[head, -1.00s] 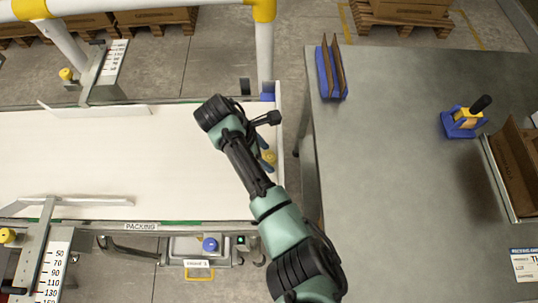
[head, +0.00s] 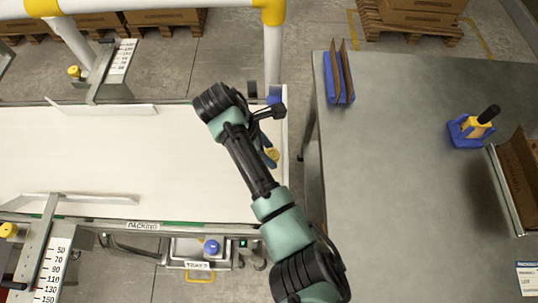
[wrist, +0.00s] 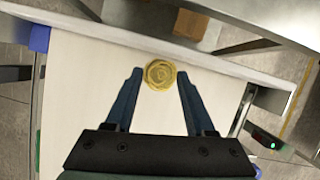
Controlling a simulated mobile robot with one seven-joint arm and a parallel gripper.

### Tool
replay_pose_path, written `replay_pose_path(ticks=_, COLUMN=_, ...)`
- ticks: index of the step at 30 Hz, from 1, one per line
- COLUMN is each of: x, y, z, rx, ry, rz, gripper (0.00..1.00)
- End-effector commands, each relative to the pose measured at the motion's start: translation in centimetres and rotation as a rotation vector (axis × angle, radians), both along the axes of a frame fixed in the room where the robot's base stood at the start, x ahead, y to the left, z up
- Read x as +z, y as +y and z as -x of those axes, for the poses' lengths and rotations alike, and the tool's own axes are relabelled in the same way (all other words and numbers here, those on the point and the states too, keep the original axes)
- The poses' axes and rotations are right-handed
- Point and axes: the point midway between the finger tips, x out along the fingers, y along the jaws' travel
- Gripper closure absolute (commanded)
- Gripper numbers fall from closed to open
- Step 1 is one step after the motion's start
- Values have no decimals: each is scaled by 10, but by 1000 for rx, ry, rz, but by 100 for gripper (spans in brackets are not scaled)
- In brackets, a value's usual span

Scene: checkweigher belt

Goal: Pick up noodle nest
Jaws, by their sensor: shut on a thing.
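The noodle nest (wrist: 160,74) is a small round yellow coil near the end of the white belt (wrist: 85,90). In the wrist view my gripper (wrist: 159,75) has one dark blue finger on each side of it and is shut on it. In the head view the nest (head: 272,155) shows at the belt's right end, partly behind my gripper (head: 268,148). I cannot tell whether the nest still touches the belt.
A low wall (head: 283,125) closes the belt's right end, with a white post (head: 273,60) behind it. Guide rails (head: 100,107) flank the belt. A grey table (head: 400,150) to the right holds a blue divider stand (head: 338,85) and a blue-and-yellow tool (head: 470,130).

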Motion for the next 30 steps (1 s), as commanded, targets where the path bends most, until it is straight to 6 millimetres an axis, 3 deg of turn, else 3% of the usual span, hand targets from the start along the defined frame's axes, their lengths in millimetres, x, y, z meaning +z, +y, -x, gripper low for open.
replay_pose_path(ticks=6, x=39, y=0, z=-1, rx=1, ry=-4, rz=-1, gripper=98)
replay_pose_path(ticks=11, x=34, y=35, z=0, rx=7, ry=1, rz=0, gripper=98)
replay_pose_path(ticks=21, x=33, y=128, z=0, rx=7, ry=-2, rz=1, gripper=98)
replay_pose_path(ticks=30, x=34, y=182, z=0, rx=2, ry=-2, rz=1, gripper=98)
